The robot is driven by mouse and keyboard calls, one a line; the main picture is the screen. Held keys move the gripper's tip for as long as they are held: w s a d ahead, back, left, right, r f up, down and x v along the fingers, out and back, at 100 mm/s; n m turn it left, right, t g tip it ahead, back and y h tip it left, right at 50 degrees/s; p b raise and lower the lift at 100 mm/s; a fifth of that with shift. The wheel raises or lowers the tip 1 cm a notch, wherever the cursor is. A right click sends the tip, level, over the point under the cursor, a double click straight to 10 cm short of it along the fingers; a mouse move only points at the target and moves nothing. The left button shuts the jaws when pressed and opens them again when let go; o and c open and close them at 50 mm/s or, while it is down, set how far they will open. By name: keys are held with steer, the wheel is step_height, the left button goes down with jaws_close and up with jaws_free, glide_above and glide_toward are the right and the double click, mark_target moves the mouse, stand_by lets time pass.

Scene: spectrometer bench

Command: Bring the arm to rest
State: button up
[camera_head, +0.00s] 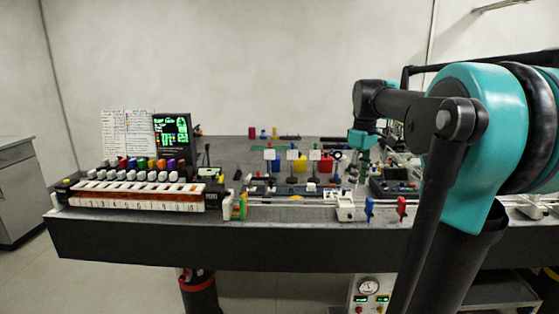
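My arm, teal and black, fills the right side of the head view. It reaches out over the right part of the bench (290,254). My gripper (361,172) hangs down at the arm's far end, above the bench near the small colored parts. It is small, dark and blurred against the clutter behind it. I cannot see its fingers well enough to tell whether they are open, or whether they hold anything.
A rack of colored-cap vials (135,190) and a dark display (172,133) stand on the left. Blue (369,208) and red (402,207) clips are at the front edge. A dark instrument (393,186) stands right of my gripper.

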steer(key=s+a+f+m+t, duration=0.1)
steer(key=s+f+m, duration=0.1)
steer(key=s+f, duration=0.4)
steer(key=s+a+f+m+t, duration=0.1)
steer(key=s+f, duration=0.5)
steer(key=f, duration=0.7)
steer(key=s+a+f+m+t, duration=0.2)
steer(key=s+f+m, duration=0.3)
steer(key=f, duration=0.4)
steer(key=shift+s+a+f, duration=0.2)
steer(key=shift+s+a, duration=0.25)
steer(key=shift+s, duration=0.1)
